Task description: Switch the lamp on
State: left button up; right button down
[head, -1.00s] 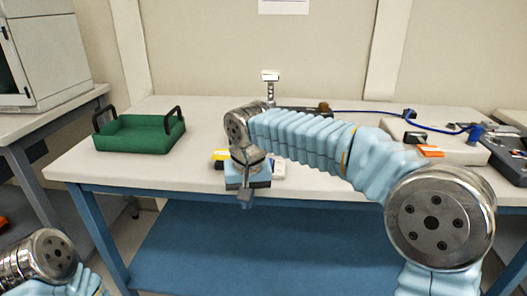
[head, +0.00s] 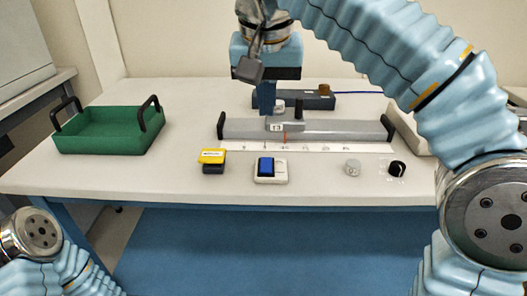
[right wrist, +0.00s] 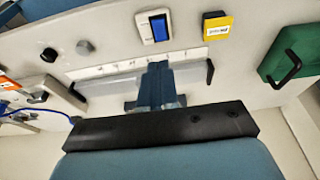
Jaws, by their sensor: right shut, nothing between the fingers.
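A white switch box with a blue rocker (head: 270,170) lies near the front edge of the table, in the middle. It also shows at the top of the right wrist view (right wrist: 154,27). My right gripper (head: 266,108) is shut and empty. In the right wrist view the blue fingers (right wrist: 160,72) are together, apart from the switch box. I cannot make out a lamp. My left gripper is out of view; only part of my left arm shows.
A yellow and black box (head: 212,161) sits left of the switch. A grey knob (head: 353,167) and a black knob (head: 397,169) are to its right. The grey rail (head: 345,130) with a scale strip lies behind. A green tray (head: 105,143) stands at the left.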

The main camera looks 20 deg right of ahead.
jog(key=shift+f, duration=0.1)
jog(key=b, duration=0.3)
send_near(266, 167)
jog(key=x, duration=0.5)
jog(key=shift+w+f, duration=0.15)
jog(key=shift+f, duration=0.6)
jog(key=shift+b, duration=0.3)
